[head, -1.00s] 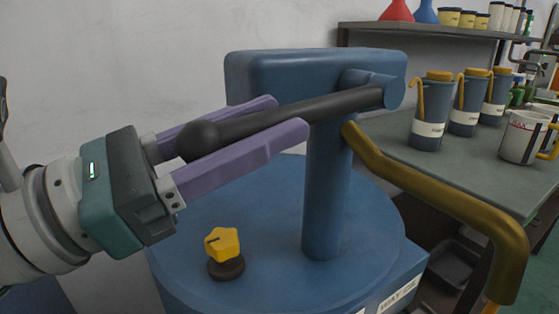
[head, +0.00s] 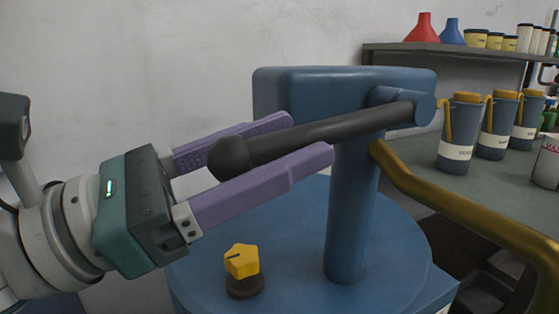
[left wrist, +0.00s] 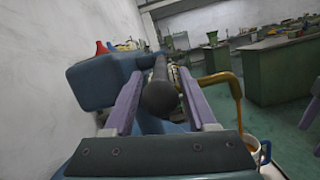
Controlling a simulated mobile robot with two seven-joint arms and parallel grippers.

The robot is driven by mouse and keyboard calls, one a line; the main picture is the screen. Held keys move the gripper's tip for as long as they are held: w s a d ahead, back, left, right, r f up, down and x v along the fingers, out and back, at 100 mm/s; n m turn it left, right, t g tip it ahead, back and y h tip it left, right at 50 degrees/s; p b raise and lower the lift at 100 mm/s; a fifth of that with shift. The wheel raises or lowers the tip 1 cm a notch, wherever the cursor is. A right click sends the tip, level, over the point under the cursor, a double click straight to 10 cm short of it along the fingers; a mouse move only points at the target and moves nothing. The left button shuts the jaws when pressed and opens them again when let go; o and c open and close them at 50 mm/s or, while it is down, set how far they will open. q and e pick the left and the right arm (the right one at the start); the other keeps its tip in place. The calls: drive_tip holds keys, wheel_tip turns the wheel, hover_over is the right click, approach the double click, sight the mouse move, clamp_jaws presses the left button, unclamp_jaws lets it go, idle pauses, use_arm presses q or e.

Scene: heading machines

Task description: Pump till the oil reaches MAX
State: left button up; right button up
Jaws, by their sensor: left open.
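The blue oil pump (head: 350,220) stands on a round blue drum top. Its black handle (head: 320,134) sticks out to the left, tilted slightly down to a ball end. My left gripper (head: 312,136) is open, with one purple finger on each side of the handle; I cannot tell whether they touch it. The handle's ball end (left wrist: 159,98) also shows between the fingers in the left wrist view. The brass spout (head: 460,205) runs down to the right. In the left wrist view, a white vessel (left wrist: 262,148) with brown liquid sits below the spout; its MAX mark is not readable.
A yellow knob (head: 242,261) sits on the drum top below my left gripper. At right, a bench (head: 410,160) holds several blue oil cans (head: 457,140) and a white mug (head: 548,165). A shelf (head: 400,50) with funnels is above. A plain wall is behind.

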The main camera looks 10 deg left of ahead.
sight(218, 177)
use_arm(q)
drive_tip(key=b+v, duration=0.2)
drive_tip(key=v, duration=0.5)
drive_tip(key=shift+s+a+f, duration=0.25)
drive_tip(key=shift+s+a, duration=0.35)
drive_tip(key=shift+a, duration=0.15)
idle(0.4)
